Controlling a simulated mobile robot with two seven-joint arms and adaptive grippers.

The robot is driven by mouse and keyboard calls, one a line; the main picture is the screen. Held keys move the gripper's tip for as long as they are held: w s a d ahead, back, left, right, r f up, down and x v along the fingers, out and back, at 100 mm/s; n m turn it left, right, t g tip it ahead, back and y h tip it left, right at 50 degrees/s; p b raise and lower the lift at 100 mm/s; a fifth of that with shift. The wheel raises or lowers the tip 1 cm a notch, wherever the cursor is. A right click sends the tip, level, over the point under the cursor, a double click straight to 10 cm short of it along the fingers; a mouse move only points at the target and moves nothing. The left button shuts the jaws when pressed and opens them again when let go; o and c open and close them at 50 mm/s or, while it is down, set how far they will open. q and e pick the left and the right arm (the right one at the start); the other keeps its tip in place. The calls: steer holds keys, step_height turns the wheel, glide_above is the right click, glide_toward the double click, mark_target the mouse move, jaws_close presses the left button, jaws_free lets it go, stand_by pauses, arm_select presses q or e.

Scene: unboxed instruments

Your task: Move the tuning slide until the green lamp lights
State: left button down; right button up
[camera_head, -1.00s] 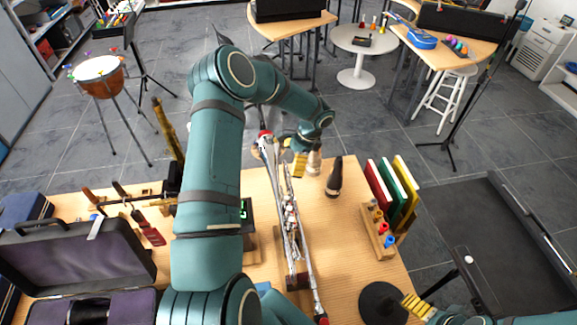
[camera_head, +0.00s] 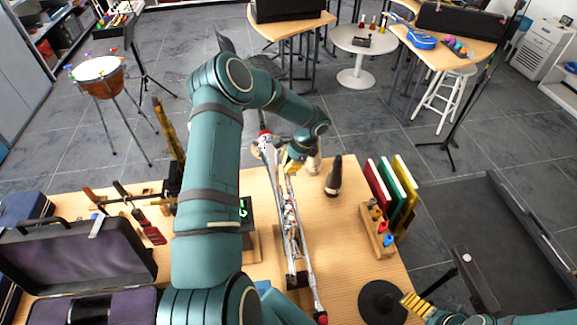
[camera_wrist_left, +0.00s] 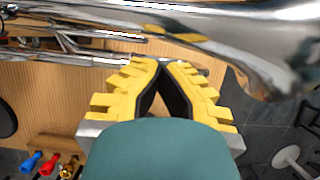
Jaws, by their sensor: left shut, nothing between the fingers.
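A silver brass instrument (camera_head: 290,222) lies lengthwise on the wooden table, with red at both ends. In the left wrist view its shiny tubes (camera_wrist_left: 110,48) and wide bell (camera_wrist_left: 262,45) cross the top. My left gripper (camera_head: 289,168) is at the instrument's far part, its yellow fingers shut and empty. In the left wrist view the fingertips (camera_wrist_left: 161,66) meet right beside a thin tube; I cannot tell whether they touch it. I cannot single out the tuning slide. A dark device with green marks (camera_head: 243,208) stands left of the instrument, partly behind my arm. My right gripper (camera_head: 416,304) is at the lower right.
A dark bottle-shaped object (camera_head: 334,176) stands close right of the left gripper. A wooden rack (camera_head: 377,232) with coloured pieces and upright books (camera_head: 392,190) are further right. A black round disc (camera_head: 382,302) is near the right gripper. An open case (camera_head: 80,262) fills the left.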

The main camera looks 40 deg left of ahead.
arm_select(q)
steer(key=shift+a+f, duration=0.2)
steer(key=shift+a, duration=0.1)
steer(key=shift+s+d+f+b, duration=0.1)
steer(key=shift+s+d+b, duration=0.2)
steer(key=shift+b, duration=0.1)
steer(key=c, duration=0.7)
jaws_free()
steer(key=shift+c, duration=0.2)
steer(key=o, duration=0.7)
steer(key=shift+a+f, duration=0.1)
steer(key=shift+o, duration=0.2)
steer(key=shift+r, duration=0.2)
steer(key=v, duration=1.2)
